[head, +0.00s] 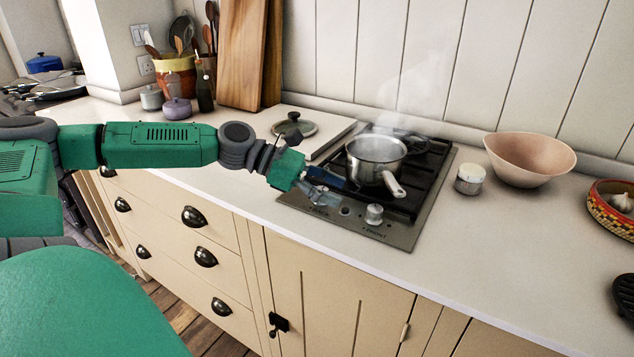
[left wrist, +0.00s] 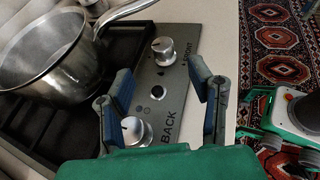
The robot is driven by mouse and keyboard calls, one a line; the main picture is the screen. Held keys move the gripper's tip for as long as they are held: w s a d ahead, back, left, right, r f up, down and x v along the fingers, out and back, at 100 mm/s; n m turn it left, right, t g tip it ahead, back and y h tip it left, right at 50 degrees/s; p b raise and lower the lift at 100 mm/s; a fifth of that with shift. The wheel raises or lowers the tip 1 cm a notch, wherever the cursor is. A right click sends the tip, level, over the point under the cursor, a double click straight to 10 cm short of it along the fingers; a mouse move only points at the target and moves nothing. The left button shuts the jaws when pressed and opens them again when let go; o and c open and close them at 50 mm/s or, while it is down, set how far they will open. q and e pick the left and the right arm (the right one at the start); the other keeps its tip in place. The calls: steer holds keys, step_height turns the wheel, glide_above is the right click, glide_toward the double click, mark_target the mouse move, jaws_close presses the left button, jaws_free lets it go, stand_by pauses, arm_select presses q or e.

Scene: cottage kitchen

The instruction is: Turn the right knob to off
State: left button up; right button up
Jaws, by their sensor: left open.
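The right knob (head: 374,213) is a silver cylinder on the hob's front panel, above the FRONT label. In the left wrist view the right knob (left wrist: 163,47) lies just past my open fingertips, apart from them. My left gripper (head: 322,194) is open and empty, low over the panel's left part. My right gripper is out of view.
A lidded jar (head: 469,180) and a pink bowl (head: 530,158) stand right of the hob. A glass lid (head: 293,127) lies behind my arm. The front counter strip is clear.

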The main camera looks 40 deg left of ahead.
arm_select(q)
steer(key=shift+v, duration=1.75)
steer(key=shift+f, duration=0.15)
steer(key=shift+w, duration=0.1)
